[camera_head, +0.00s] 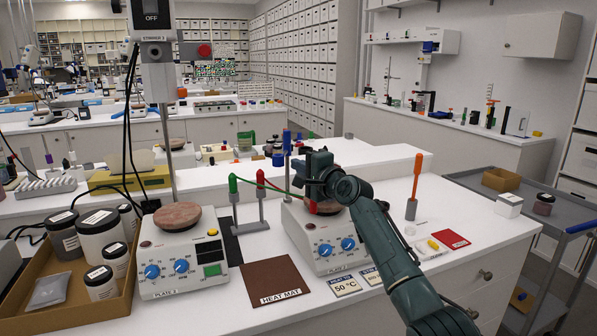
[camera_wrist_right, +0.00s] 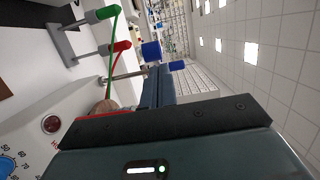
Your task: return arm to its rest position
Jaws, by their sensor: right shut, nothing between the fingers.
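My right arm (camera_head: 375,235), dark green, comes in from the lower right and reaches over the right hot plate (camera_head: 315,225). My right gripper (camera_head: 309,170) is above that plate's round top, near the blue-capped post behind it. In the right wrist view its fingers (camera_wrist_right: 158,86) are together with nothing between them. The gripper and arm hide part of the plate's top and part of its front label. My left gripper is not in view.
A stand with green (camera_head: 233,184) and red-tipped rods and wires is close left of the gripper. Left are another hot plate (camera_head: 183,255) and a box of jars (camera_head: 122,306). A heat mat (camera_head: 273,281) lies in front. An orange-handled tool (camera_head: 416,175) stands right.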

